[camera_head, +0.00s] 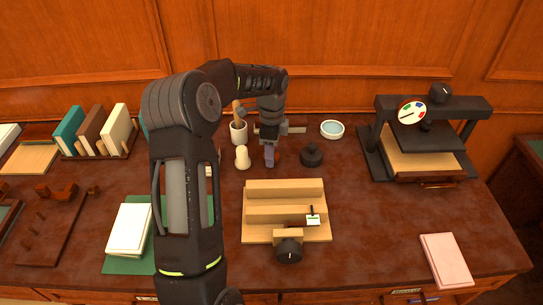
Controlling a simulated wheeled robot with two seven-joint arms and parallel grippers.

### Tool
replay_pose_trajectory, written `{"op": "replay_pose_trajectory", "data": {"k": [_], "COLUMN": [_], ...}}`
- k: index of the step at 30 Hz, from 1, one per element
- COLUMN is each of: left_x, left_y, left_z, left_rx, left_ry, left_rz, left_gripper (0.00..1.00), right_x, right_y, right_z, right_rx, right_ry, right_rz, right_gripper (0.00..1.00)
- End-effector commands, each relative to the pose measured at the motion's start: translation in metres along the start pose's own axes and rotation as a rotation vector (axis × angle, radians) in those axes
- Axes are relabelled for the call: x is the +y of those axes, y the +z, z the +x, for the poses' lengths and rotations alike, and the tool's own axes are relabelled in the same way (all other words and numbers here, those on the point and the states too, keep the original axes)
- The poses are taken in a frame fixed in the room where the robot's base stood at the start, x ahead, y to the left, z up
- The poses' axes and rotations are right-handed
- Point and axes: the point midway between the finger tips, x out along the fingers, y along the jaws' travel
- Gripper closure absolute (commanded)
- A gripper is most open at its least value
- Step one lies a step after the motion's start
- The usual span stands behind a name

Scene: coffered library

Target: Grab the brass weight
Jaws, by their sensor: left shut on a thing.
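My left gripper (270,160) points down at the back middle of the desk, between a cream pear-shaped piece (242,158) and a black knobbed piece (312,155). It is shut on a small brownish thing (277,157), mostly hidden behind the fingers. By its place and colour this looks like the brass weight, but its shape is not clear. It seems to be at or close to the desk top; I cannot tell if it touches. My right gripper is not in view.
A stepped wooden stand (285,195) with a black knob is in front. A cup (238,133) with brushes and a round glass dish (332,129) stand behind. A black press (425,145) is at right, a pink book (445,260) at front right. The desk between them is clear.

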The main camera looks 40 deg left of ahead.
Motion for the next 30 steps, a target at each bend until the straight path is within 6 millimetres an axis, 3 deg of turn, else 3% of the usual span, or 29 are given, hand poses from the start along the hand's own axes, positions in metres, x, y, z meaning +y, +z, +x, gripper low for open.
{"op": "replay_pose_trajectory", "data": {"k": [14,30], "left_x": [-0.001,-0.001], "left_y": [0.000,0.000], "left_z": [-0.010,-0.096], "left_rx": [0.000,0.001], "left_ry": [-0.004,-0.005], "left_rz": [0.000,0.000], "left_gripper": [1.00,1.00], "right_x": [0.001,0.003], "right_y": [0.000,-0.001], "right_z": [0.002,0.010], "right_rx": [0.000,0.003], "right_ry": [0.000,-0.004], "right_rz": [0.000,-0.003], "right_gripper": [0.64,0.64]}}
